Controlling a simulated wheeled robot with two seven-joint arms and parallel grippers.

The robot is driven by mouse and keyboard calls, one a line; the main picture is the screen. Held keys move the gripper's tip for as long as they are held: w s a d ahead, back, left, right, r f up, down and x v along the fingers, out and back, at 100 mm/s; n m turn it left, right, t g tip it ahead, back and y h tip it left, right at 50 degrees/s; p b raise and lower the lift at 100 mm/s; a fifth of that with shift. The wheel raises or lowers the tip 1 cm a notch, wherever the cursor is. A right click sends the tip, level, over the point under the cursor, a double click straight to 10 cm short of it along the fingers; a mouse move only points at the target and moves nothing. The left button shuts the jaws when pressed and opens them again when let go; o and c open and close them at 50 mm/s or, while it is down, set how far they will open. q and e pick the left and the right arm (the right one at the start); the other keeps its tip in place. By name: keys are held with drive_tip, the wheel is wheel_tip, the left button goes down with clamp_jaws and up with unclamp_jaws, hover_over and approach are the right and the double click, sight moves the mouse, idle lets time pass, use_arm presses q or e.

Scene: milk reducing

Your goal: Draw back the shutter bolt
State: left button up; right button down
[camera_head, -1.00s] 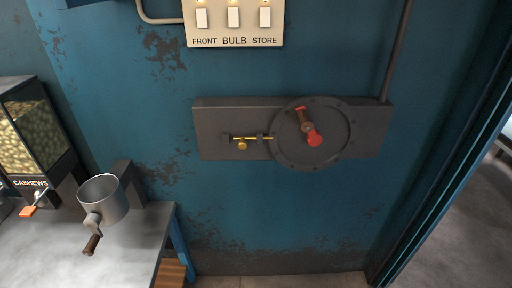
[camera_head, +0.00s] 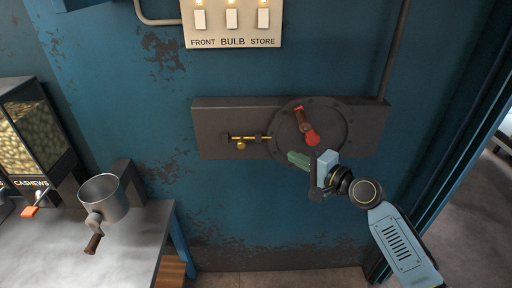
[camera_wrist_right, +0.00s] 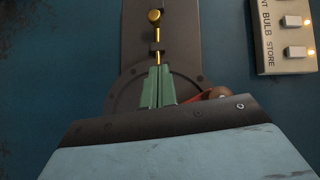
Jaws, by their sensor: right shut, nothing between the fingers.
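The brass shutter bolt (camera_head: 250,138) lies level on the left part of a dark wall plate (camera_head: 214,115), with a round knob (camera_head: 241,146) hanging at its left end. Its right end reaches the rim of the round disc (camera_head: 345,135). The bolt also shows in the right wrist view (camera_wrist_right: 156,34). My right gripper (camera_head: 291,157) is in front of the disc's lower part, to the right of the bolt. Its green fingers (camera_wrist_right: 157,86) are shut and empty, pointing toward the bolt. My left gripper is not in view.
A red-handled lever (camera_head: 306,127) is on the disc, just above my right gripper. A switch panel (camera_head: 233,42) is above. A table (camera_head: 150,225) with a metal pot (camera_head: 113,202) and a cashew dispenser (camera_head: 35,130) stands left. A doorway is at right.

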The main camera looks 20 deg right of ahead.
drive_tip(key=s+a+p+x, duration=0.1)
drive_tip(key=a+x, duration=0.1)
drive_tip(key=x, duration=1.1)
drive_tip(key=shift+f, duration=0.25)
drive_tip(key=shift+s+a, duration=0.1)
drive_tip(key=shift+a, duration=0.2)
